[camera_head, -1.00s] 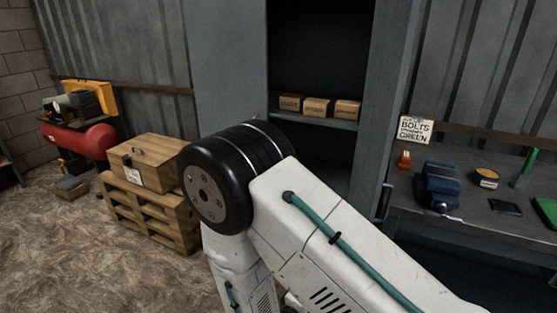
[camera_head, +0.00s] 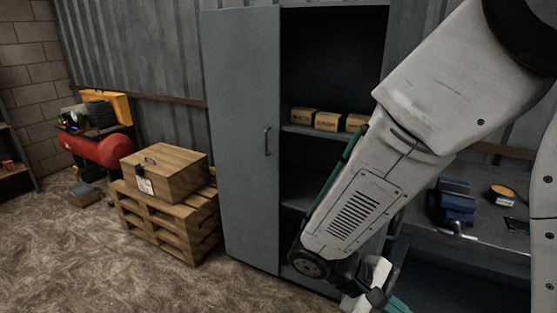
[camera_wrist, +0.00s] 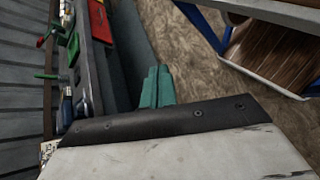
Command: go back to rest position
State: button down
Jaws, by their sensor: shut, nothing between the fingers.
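My gripper (camera_wrist: 157,87) shows in the wrist view as two teal fingers side by side, shut with nothing between them. Part of its teal end (camera_head: 396,304) shows at the bottom edge of the head view, below my white arm. The fingers point toward the brown floor and touch nothing that I can see. The arm hangs in front of the right part of the open cabinet and the workbench.
A grey cabinet (camera_head: 240,140) stands with its door open and small boxes (camera_head: 328,121) on a shelf. A wooden chest (camera_head: 165,172) sits on pallets (camera_head: 165,222). The workbench (camera_head: 490,228) holds a blue vise (camera_head: 455,202). A blue-framed table (camera_wrist: 262,75) shows in the wrist view.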

jog(key=s+d+r+m+t+y, duration=0.2)
jog(key=r+y, duration=0.3)
jog(key=r, duration=0.3)
jog(key=s+d+r+m+t+y, duration=0.2)
jog(key=s+r+m+y, duration=0.2)
jog(key=r, duration=0.4)
jog(key=shift+s+m+t+y, duration=0.4)
jog(key=shift+s+y, duration=0.2)
jog(key=shift+y, duration=0.2)
jog(key=shift+d+r, duration=0.1)
jog(key=shift+d, duration=0.05)
